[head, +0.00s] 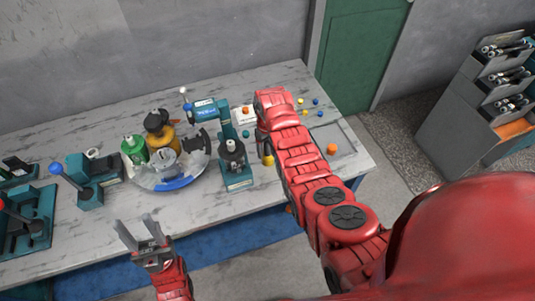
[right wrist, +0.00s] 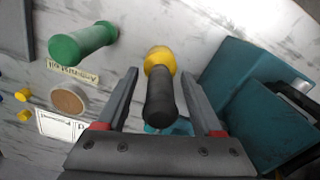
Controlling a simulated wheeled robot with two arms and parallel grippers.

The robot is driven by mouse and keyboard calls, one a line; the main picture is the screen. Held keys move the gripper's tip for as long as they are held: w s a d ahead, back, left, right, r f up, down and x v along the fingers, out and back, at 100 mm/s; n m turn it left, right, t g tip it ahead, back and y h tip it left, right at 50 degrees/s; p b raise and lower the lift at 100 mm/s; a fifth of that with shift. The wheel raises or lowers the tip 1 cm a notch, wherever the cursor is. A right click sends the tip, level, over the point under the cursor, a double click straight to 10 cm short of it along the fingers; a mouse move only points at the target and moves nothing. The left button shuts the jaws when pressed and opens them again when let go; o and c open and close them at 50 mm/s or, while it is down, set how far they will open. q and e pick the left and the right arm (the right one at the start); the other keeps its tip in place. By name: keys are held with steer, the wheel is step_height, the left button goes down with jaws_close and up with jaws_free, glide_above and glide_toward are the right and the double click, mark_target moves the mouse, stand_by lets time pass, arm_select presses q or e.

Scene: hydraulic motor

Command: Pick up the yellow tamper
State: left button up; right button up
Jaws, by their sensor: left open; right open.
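The yellow tamper (right wrist: 160,58) has a yellow end and a black handle. In the right wrist view its handle lies between the two fingers of my right gripper (right wrist: 158,74), which is open with gaps on both sides. In the head view a small yellow part that looks like the tamper (head: 268,159) shows beside my right arm, which hides the right gripper there.
A green-handled piece (right wrist: 82,45), a brown disc (right wrist: 68,100) and small yellow pieces lie left of the tamper. A teal press (right wrist: 250,95) stands close on its right.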

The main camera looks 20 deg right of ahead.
jaws_close()
stand_by(0.3)
steer(key=shift+r, duration=0.1)
